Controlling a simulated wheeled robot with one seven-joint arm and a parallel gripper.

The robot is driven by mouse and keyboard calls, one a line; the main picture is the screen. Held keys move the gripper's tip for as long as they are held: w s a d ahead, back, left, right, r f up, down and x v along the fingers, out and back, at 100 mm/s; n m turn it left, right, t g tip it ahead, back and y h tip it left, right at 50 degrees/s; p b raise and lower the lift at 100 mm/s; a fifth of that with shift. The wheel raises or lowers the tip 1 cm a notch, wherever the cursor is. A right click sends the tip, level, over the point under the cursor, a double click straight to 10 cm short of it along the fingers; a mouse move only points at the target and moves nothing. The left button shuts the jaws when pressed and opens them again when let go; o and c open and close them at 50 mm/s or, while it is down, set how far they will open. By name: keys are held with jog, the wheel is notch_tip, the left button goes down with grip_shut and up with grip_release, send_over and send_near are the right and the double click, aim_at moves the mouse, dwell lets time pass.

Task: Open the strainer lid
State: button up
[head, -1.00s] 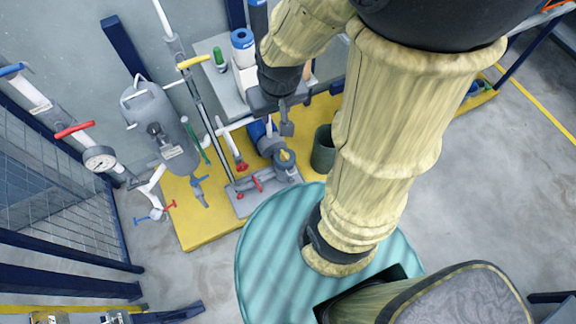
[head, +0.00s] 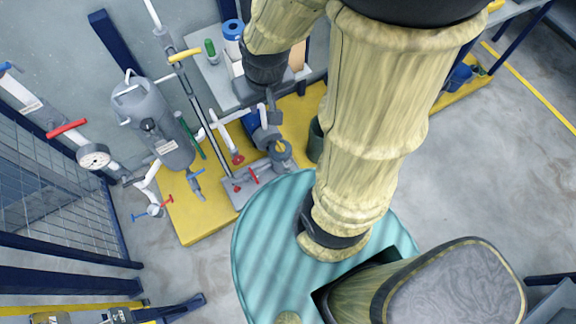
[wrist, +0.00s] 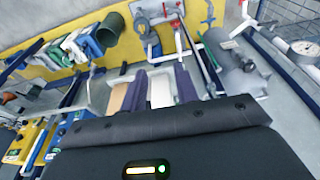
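A grey cylindrical vessel (head: 158,122) with a domed top, a hoop handle (head: 130,86) and a dark fitting on its side stands tilted in the head view, left of centre. It looks like the strainer, though its lid edge is too small to make out. The vessel also shows in the wrist view (wrist: 240,72) at the right. My gripper (head: 268,106) is right of the vessel, clearly apart from it, over the pump area. In the wrist view two dark fingers (wrist: 161,88) stand apart with a pale surface visible between them. Nothing is seen held.
A yellow platform (head: 200,222) carries a blue pump (head: 262,128), pipes and red-handled valves. A green bin (head: 315,142) stands beside my arm. A gauge (head: 94,157) and pipes stand left, before a mesh fence (head: 60,205). Grey floor (head: 480,160) is open at right.

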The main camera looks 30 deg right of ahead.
jog(key=w+d+f+m+g+y+b, duration=0.1)
jog(key=d+f+m+y+b, duration=0.3)
jog(key=f+b, duration=0.85)
jog(key=d+f+n+g+y+b, duration=0.1)
jog(key=d+f+b, duration=0.45)
jog(key=f, duration=1.45)
jog(key=w+d+f+m+g+y+b, duration=0.1)
jog(key=d+f+m+y+b, duration=0.3)
jog(key=f+b, duration=0.95)
jog(key=d+f+m+t+y+b, duration=0.1)
jog(key=d+f+t+b, duration=0.4)
jog(key=f, duration=0.7)
jog(key=d+f+m+t+y+b, duration=0.2)
jog(key=d+f+t+b, duration=0.4)
jog(key=f, duration=0.7)
jog(key=shift+s+d+b, duration=0.3)
jog(key=shift+d+b, duration=0.7)
jog(key=shift+b, duration=0.15)
jog(key=shift+s+d, duration=0.1)
jog(key=shift+f, duration=0.1)
